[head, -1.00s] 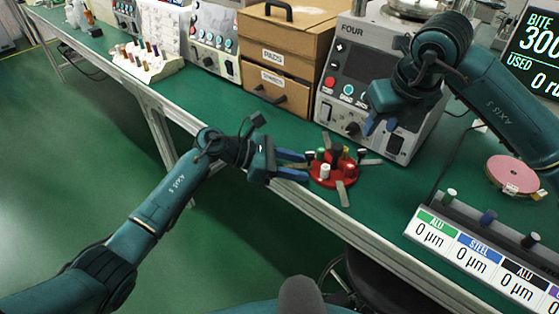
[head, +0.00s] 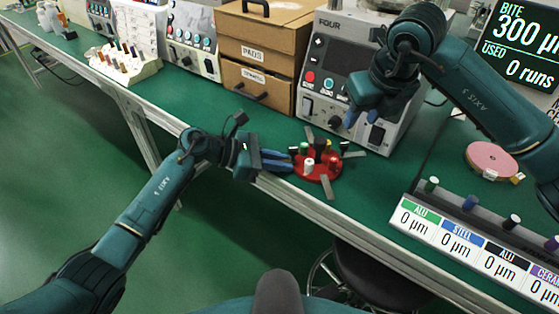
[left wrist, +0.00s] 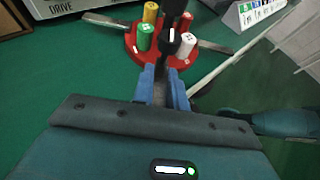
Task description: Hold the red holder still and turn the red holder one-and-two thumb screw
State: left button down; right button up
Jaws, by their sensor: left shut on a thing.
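The red holder (head: 322,174) is a round red disc on the green bench, with coloured pegs, dark screws and flat grey metal arms. It also shows in the left wrist view (left wrist: 137,53), with green, yellow, white and red pegs and a black knob (left wrist: 171,40) near my fingers. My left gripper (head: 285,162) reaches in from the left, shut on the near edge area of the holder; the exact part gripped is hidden. My right gripper (head: 361,117) hangs above and to the right of the holder, empty, its blue fingers apart. Which screw is the one-and-two thumb screw I cannot tell.
A grey machine marked FOUR (head: 345,65) stands behind the holder, beside cardboard drawers (head: 255,90). A label rack (head: 470,245) with several pegs is at front right. A pink disc (head: 490,160) lies at right. The bench's front edge is close to the holder.

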aim_at(345, 143)
jog(key=shift+o, duration=0.5)
jog(key=w+a+r+n+g+h, duration=0.1)
jog(key=w+r+n+g, duration=0.2)
jog(key=w+n+g, duration=0.1)
notch_tip(345, 143, down, 12)
dwell(0.4)
jog(key=shift+c, duration=0.4)
grip_shut()
